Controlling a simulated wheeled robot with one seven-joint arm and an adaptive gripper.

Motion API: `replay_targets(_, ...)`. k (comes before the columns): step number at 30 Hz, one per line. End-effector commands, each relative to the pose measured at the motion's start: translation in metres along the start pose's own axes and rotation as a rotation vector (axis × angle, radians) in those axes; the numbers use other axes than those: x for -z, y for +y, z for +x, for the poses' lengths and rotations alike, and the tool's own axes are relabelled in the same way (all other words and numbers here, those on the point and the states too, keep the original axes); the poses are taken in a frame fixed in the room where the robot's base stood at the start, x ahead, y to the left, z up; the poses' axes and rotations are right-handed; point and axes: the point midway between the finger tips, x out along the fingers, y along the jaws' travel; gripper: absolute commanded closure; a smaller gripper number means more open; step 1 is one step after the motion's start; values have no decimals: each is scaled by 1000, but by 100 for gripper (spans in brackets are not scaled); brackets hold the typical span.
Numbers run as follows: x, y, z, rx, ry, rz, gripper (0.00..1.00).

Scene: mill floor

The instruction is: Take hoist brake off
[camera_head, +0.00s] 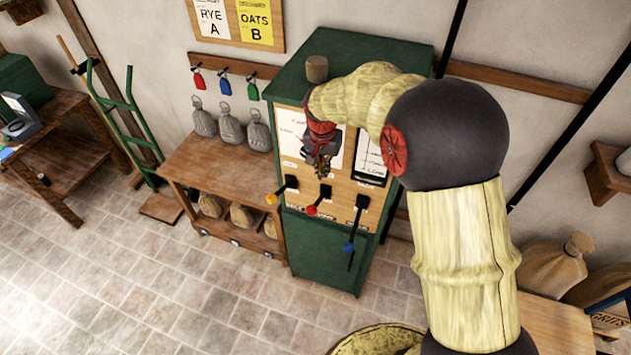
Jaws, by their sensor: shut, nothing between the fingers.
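A green control cabinet (331,258) stands against the wall with a wooden front panel. Three levers stick out of the panel: one with a yellow knob (271,198), one with a red knob (312,210) and one with a blue knob (348,248). The blue-knobbed lever hangs lowest. The small labels by the levers are too blurred to tell which is the hoist brake. My gripper (323,176) is shut and empty, pointing down in front of the panel, just above the red-knobbed lever. It and my arm hide part of the panel's upper papers.
A green hand truck (116,105) leans farther left. Tan sacks (552,270) are at right. Tiled floor in front is clear.

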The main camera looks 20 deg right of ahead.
Motion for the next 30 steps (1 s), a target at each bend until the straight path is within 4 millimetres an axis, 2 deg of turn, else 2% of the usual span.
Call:
replay_targets(1,7,-4,-5,9,16,41,100)
replay_targets(6,7,-4,-6,12,20,127,100)
replay_targets(19,7,-3,-3,11,19,139,100)
replay_targets(23,7,-3,9,10,18,138,100)
replay_targets(30,7,-3,52,9,16,137,100)
